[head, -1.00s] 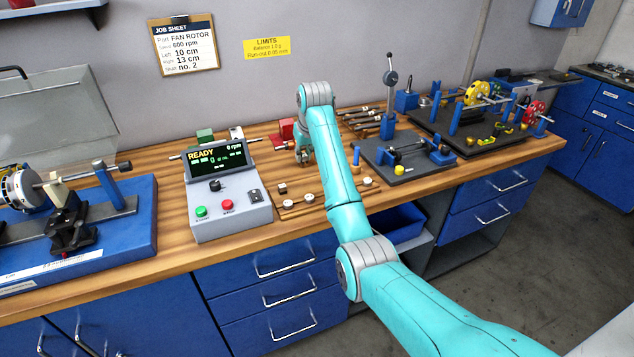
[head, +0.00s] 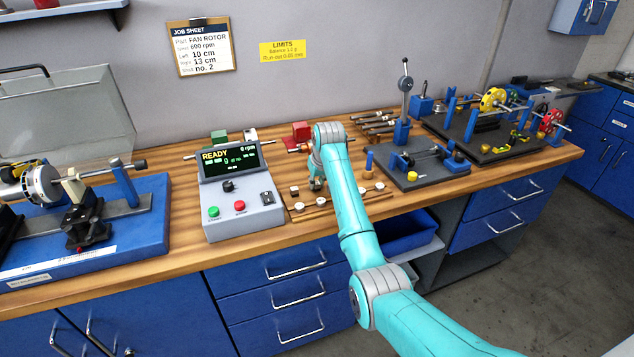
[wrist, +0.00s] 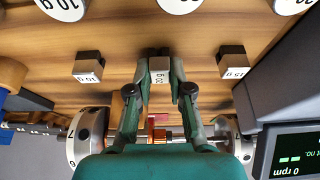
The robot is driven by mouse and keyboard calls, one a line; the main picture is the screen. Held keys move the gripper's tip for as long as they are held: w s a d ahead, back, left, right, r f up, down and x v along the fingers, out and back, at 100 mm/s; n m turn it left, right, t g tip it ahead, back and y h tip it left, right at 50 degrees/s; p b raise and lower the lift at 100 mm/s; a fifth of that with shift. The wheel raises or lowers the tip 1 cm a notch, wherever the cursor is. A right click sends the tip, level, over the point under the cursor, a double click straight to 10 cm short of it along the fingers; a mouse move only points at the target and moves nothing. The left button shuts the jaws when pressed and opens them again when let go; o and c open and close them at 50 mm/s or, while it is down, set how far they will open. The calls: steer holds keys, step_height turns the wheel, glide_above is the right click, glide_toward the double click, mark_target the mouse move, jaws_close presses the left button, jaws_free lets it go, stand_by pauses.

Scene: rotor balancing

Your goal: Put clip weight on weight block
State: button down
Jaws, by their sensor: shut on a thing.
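My gripper (wrist: 161,72) is shut on a small clip weight (wrist: 160,68) with a white upside-down label that I cannot read surely. In the head view my gripper (head: 317,184) is low over the bench, in the row of small weights behind the round ones. In the wrist view two similar small weights stand apart from it, one marked 10 g (wrist: 88,68) at left and one marked 15 g (wrist: 233,66) at right. I cannot tell whether the held weight touches the wood below it. I cannot pick out the weight block surely.
Round white-topped weights (head: 299,205) line the front of the bench. The grey console (head: 240,192) reading READY stands close on the left. A red block with a shaft (head: 301,130) is behind. A dark fixture plate (head: 428,170) lies to the right.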

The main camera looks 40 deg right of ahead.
steer(key=shift+f, duration=0.1)
steer(key=c, duration=1.1)
jaws_free()
steer(key=shift+o, duration=0.2)
steer(key=v, duration=1.2)
steer(key=shift+s, duration=0.1)
